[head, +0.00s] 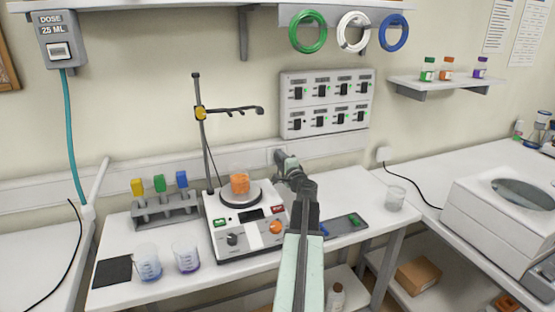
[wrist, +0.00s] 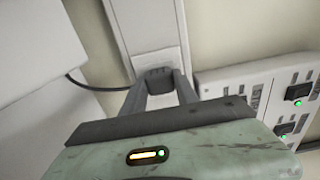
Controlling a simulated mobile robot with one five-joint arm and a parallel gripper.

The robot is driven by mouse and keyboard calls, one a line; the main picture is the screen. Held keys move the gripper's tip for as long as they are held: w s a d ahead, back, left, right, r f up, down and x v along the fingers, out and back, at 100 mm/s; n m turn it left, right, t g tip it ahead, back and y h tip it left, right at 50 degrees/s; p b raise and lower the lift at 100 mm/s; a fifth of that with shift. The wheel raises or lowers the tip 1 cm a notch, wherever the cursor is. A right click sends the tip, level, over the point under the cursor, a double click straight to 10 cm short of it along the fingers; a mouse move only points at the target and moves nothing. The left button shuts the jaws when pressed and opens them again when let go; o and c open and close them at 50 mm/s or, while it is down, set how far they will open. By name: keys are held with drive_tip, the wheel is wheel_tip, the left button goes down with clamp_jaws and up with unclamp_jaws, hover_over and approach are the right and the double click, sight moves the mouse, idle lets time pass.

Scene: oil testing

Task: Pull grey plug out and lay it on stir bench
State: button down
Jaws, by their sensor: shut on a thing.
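My gripper (head: 283,157) reaches to the wall trunking behind the stirrer. In the wrist view its two fingers (wrist: 160,88) are shut on the grey plug (wrist: 158,74), one on each side. The plug sits against a white socket plate (wrist: 156,58); whether its pins are fully in is hidden. A dark cable (wrist: 92,86) runs off to the left in the wrist view. In the head view the plug is mostly hidden by my gripper. The stir bench (head: 362,200) is the white table below, with the stirrer (head: 243,238) on it.
An orange-filled beaker (head: 239,182) stands on the stirrer, left of my arm, with a clamp stand (head: 201,130) behind. A switch panel (head: 326,78) hangs above. Some bench between them is bare.

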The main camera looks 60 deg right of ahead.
drive_tip(key=shift+s+a, duration=0.1)
drive_tip(key=shift+v, duration=2.85)
